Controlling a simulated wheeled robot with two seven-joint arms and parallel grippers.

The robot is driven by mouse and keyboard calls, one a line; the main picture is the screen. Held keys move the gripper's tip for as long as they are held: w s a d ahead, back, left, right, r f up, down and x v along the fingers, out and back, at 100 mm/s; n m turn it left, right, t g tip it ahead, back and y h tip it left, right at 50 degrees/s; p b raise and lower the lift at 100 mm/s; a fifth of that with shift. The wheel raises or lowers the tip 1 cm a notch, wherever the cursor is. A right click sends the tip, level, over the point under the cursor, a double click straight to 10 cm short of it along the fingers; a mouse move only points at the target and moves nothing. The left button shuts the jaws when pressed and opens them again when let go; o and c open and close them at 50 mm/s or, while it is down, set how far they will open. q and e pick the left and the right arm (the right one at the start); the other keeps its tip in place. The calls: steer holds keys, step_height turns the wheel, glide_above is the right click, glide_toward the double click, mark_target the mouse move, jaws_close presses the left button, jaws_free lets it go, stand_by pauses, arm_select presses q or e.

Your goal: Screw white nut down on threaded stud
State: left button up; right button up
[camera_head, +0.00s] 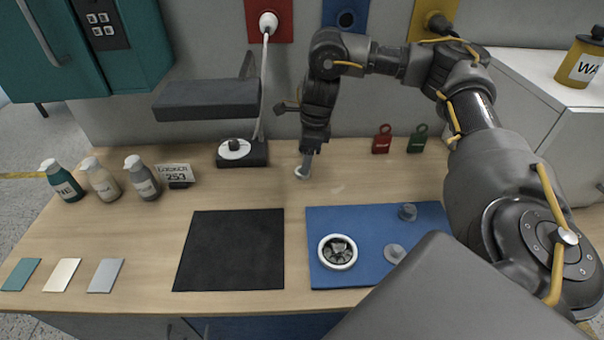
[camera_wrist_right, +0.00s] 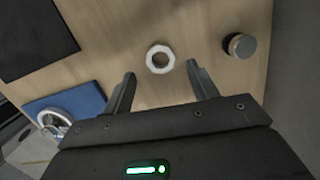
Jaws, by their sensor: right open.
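The white nut (camera_wrist_right: 150,63) is a faceted ring lying on the wooden table, with bare wood showing through its hole. It also shows in the head view (camera_head: 298,173), partly hidden by my right gripper (camera_head: 306,165). In the wrist view my right gripper (camera_wrist_right: 160,70) is open and empty. Its two fingers spread wide, with the nut between and slightly beyond their tips. A short grey cylinder (camera_wrist_right: 239,46) stands to the right of the nut in the wrist view; I cannot tell whether it is the threaded stud. My left gripper is not in view.
A blue mat (camera_head: 325,220) holds a white-rimmed round part (camera_head: 338,266) and two grey knobs (camera_head: 407,212) (camera_head: 394,253). A black mat (camera_head: 230,250) lies left of it. A black box (camera_head: 242,158) with a cable stands behind. Bottles (camera_head: 103,181) stand at left.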

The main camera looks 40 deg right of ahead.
steer(key=f, duration=0.3)
steer(key=shift+w+a+f, duration=0.15)
steer(key=shift+w+f, duration=0.1)
steer(key=shift+f, duration=0.1)
steer(key=shift+c, duration=0.9)
steer(key=c, duration=0.9)
steer(key=shift+r, duration=0.15)
step_height(320, 180, up, 10)
steer(key=shift+f+p, duration=0.1)
steer(key=shift+p, duration=0.65)
